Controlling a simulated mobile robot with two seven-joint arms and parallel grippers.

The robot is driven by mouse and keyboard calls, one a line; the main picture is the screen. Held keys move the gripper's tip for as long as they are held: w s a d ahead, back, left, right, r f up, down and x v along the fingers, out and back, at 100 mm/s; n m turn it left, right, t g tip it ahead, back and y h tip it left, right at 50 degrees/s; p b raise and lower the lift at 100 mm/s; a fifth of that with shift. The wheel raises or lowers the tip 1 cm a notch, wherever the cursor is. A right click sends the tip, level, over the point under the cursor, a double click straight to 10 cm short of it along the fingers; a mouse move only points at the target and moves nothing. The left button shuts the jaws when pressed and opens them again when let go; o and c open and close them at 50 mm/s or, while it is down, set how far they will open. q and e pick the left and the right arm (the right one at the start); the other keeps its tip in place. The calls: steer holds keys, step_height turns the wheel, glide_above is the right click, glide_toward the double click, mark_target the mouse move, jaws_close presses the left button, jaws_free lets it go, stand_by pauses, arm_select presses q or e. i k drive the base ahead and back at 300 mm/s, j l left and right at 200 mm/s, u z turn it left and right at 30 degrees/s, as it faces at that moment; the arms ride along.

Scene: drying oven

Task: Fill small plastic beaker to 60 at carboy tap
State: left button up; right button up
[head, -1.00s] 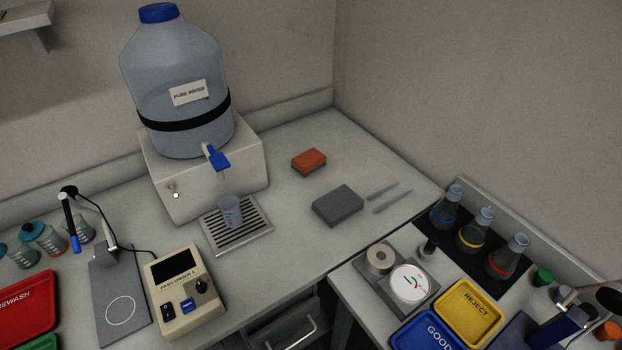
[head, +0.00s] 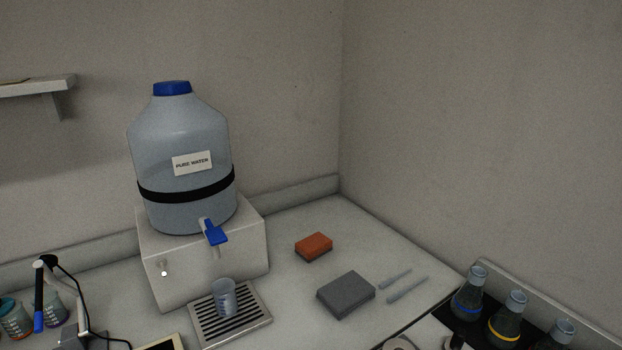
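The carboy (head: 182,150) is a large bluish bottle with a blue cap, a black band and a "PURE WATER" label. It stands on a white box (head: 190,275) against the back wall. Its tap (head: 214,233) has a blue lever and sticks out over the front of the box. The small plastic beaker (head: 225,298) stands upright on the slotted drip tray (head: 262,318), below the tap. Its marks and any water level are too small to read. Neither of my grippers is in the head view.
An orange sponge (head: 314,246), a grey block (head: 345,294) and two thin pale sticks (head: 406,289) lie to the right of the tray. Flasks with coloured bands (head: 468,293) stand at the lower right. Bottles (head: 15,318) and a lamp-like stand (head: 40,295) are at the lower left.

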mark_target(216, 236)
steer(key=k+j+z, duration=0.15)
steer(key=j+z, duration=0.25)
steer(key=k+j+z, duration=0.2)
steer(key=z, duration=0.2)
steer(key=k+j+z, duration=0.25)
steer(key=z, duration=0.15)
